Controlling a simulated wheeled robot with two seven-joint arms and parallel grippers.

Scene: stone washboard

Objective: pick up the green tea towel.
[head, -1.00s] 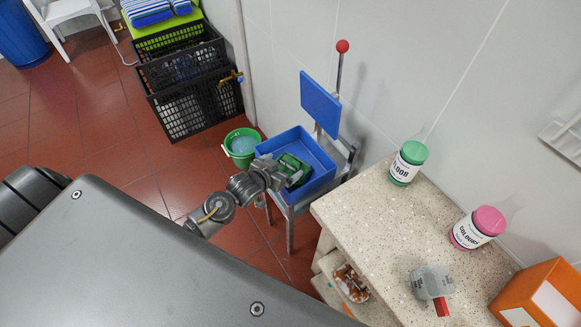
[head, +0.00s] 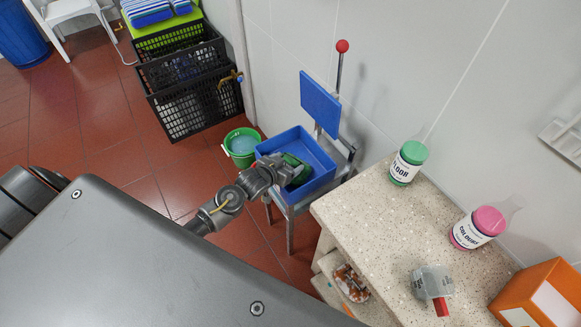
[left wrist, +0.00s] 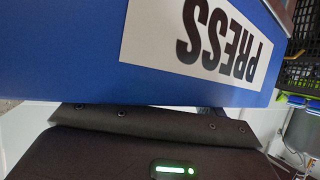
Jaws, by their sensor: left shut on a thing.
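The green tea towel (head: 302,176) lies bunched in the blue tray (head: 322,158), which sits on a grey metal chair-like stand. My left gripper (head: 289,174) reaches into the tray from the left and is shut on the towel, covering part of it. The fingertips are small and partly hidden in the head view. The left wrist view shows a blue surface with a white "PRESS" label (left wrist: 198,38) close by; the towel is not visible there. My right gripper is not in view.
A blue panel (head: 320,104) and a red-knobbed rod (head: 342,47) rise behind the tray. A green bucket (head: 242,147) stands left of it. A speckled counter (head: 385,230) with a green-lidded jar (head: 408,162) and a pink-lidded jar (head: 477,228) is at right.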

